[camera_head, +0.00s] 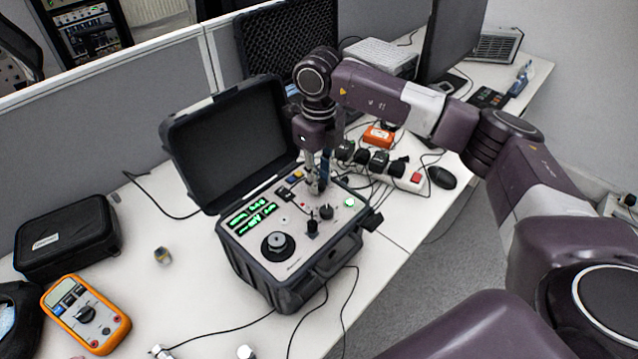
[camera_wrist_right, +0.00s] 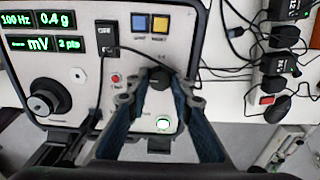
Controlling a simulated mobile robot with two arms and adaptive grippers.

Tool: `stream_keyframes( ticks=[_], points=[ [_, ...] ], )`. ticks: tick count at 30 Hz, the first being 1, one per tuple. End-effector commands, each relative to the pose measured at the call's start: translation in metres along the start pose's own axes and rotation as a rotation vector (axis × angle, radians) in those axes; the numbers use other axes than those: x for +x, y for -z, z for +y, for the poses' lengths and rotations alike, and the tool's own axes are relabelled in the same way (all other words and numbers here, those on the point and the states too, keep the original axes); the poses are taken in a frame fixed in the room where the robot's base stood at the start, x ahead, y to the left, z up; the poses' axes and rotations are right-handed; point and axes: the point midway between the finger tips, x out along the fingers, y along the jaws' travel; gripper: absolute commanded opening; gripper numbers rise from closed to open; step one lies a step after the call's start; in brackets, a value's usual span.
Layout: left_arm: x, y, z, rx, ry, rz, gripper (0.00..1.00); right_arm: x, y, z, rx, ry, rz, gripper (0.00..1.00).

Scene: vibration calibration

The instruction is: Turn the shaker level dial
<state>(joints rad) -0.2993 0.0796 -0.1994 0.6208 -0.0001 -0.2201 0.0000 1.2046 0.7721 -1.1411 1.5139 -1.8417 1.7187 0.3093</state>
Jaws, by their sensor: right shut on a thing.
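The shaker unit is an open black case with a light grey panel (camera_head: 262,215). Its green displays (camera_wrist_right: 40,31) read 100 Hz, 0.4 g, mV and 2 pts. My right gripper (camera_head: 317,189) comes down on the panel's far side. In the wrist view, its fingertips (camera_wrist_right: 160,82) close around a small black knob (camera_wrist_right: 157,77), seemingly the level dial; the knob is hidden behind the gripper in the head view. My left gripper is out of view.
A green-lit button (camera_wrist_right: 163,122) and a red button (camera_wrist_right: 115,79) are close to the fingers. The case lid (camera_head: 232,145) stands open behind. A power strip (camera_head: 410,182) with plugs and cables lies right. An orange multimeter (camera_head: 86,314) and black pouch (camera_head: 66,238) lie left.

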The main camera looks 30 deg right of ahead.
Motion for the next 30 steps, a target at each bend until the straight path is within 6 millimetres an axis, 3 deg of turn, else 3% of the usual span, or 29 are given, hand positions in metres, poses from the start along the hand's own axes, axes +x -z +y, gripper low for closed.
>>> stream_keyframes(
  ticks=[18,30],
  points=[
    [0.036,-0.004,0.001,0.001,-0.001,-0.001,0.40,0.000,-0.001,-0.001,-0.559,0.004,-0.003,0.00],
    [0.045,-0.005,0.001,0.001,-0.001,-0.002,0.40,-0.001,-0.001,-0.001,-0.767,0.003,-0.003,0.00]
  ],
)
